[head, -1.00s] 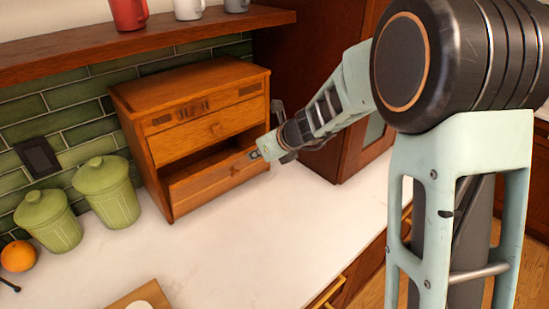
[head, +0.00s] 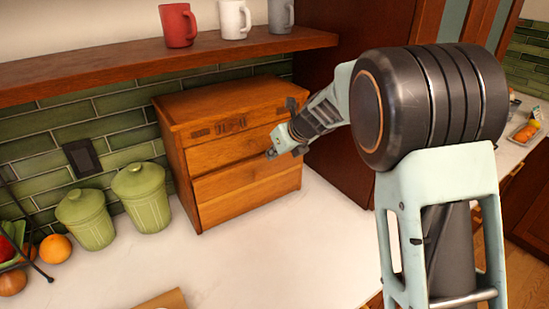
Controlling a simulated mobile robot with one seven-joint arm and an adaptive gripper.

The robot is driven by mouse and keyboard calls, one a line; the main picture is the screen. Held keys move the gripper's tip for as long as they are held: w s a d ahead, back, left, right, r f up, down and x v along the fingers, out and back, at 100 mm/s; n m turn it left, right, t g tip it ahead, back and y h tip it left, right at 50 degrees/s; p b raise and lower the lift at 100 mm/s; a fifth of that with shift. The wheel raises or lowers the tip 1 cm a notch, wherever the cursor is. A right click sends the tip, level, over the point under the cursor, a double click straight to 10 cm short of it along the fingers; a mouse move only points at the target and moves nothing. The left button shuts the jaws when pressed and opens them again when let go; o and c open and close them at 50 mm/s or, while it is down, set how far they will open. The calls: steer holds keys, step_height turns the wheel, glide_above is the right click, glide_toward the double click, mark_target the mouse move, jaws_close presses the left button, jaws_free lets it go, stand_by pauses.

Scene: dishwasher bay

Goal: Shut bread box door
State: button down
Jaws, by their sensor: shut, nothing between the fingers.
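The wooden bread box (head: 235,155) stands on the white counter against the green tiled wall. It has an upper front panel and a lower door (head: 248,190), and the lower door now sits flush or nearly flush with the front. My gripper (head: 271,154) is shut and empty. It is at the front of the upper panel, right of its middle; whether it touches the wood I cannot tell. My arm reaches in from the right and covers the box's upper right corner.
Two green canisters (head: 142,197) (head: 86,217) stand left of the box. An orange (head: 55,248) and a fruit bowl are at the far left. A shelf (head: 160,58) with several mugs hangs above. A dark cabinet is to the right.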

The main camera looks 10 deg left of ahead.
steer(key=shift+w+a, duration=0.25)
stand_by(0.3)
steer(key=shift+r, duration=0.15)
